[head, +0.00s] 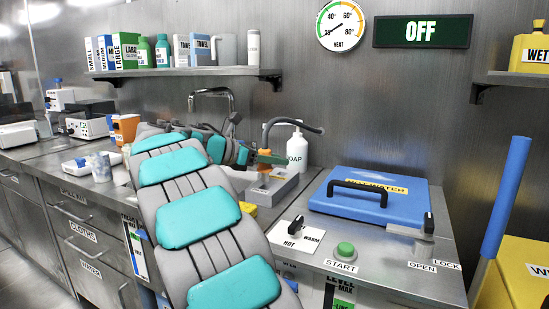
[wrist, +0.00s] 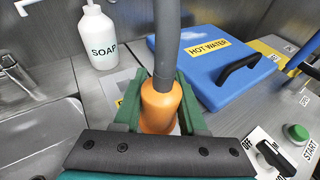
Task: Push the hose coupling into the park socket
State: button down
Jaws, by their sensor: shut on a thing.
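The orange hose coupling (wrist: 160,108), with a grey hose (wrist: 167,40) rising from its top, stands between the green fingers of my gripper (wrist: 160,88) in the wrist view. My gripper is shut on it. In the head view my gripper (head: 268,158) and the coupling (head: 264,169) are over a grey block (head: 287,186) beside the sink, which looks like the park socket. The coupling's lower end and the socket opening are hidden, so I cannot tell how deep it sits.
A white soap bottle (wrist: 97,38) stands behind my gripper. A blue hot water lid (head: 345,203) with a black handle is to the right. A dial (head: 297,226) and green start button (head: 345,250) are in front. The sink (wrist: 35,135) is left.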

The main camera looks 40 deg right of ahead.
aim_at(274, 185)
jog(key=shift+f+b, duration=0.35)
jog(key=shift+f, duration=1.9)
jog(key=shift+c, duration=1.9)
grip_release()
jog(key=v, duration=0.7)
jog(key=shift+w+a, duration=0.1)
jog(key=shift+a+r, duration=0.1)
jog(key=shift+a, duration=0.15)
